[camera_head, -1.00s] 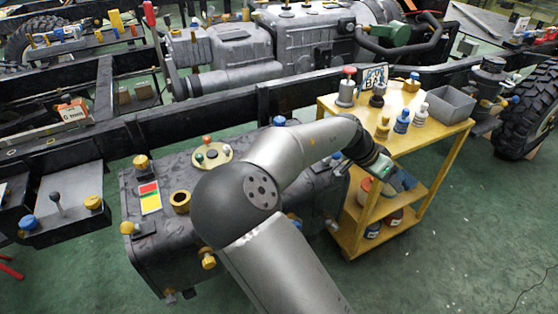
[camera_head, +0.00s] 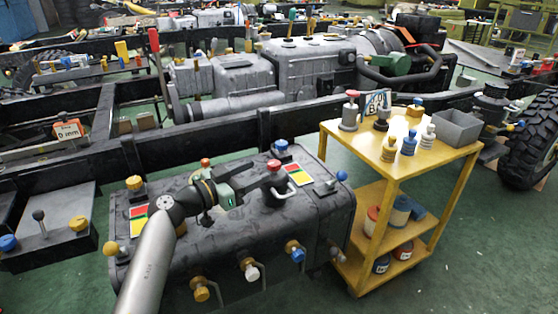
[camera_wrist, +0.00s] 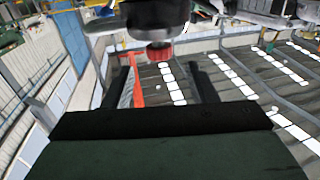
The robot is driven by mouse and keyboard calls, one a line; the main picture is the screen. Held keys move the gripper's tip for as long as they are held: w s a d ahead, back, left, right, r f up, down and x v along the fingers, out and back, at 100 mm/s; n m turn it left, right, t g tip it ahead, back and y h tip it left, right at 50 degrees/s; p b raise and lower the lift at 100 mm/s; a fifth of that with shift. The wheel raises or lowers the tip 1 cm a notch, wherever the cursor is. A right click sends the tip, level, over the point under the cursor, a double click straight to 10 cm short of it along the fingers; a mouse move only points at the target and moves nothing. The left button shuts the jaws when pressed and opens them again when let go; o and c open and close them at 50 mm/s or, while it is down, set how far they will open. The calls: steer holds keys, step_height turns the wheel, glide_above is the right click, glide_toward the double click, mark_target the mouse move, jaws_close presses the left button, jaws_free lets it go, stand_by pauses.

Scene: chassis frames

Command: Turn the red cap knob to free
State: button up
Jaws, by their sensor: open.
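A red cap knob (camera_head: 273,165) stands on top of the dark tank (camera_head: 325,205), beside a yellow-red-green label. In the wrist view, a red cap (camera_wrist: 159,53) under a dark body lies ahead, between my two spread fingers (camera_wrist: 161,68). The wrist picture looks upside down. The fingers are open and empty; I see no contact with the cap.
Yellow, white and blue knobs (camera_head: 297,252) line the tank's front. A blue knob (camera_head: 281,146) stands behind the red cap knob. A yellow cart (camera_head: 380,165) with bottles and a grey bin (camera_head: 457,127) stands to the right. A dark chassis rail runs behind the tank.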

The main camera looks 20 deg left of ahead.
mark_target(280, 170)
steer(key=p+x, duration=0.2)
steer(key=x, duration=0.6)
steer(key=shift+w+d, duration=0.2)
steer(key=shift+w, duration=0.1)
steer(key=c, duration=1)
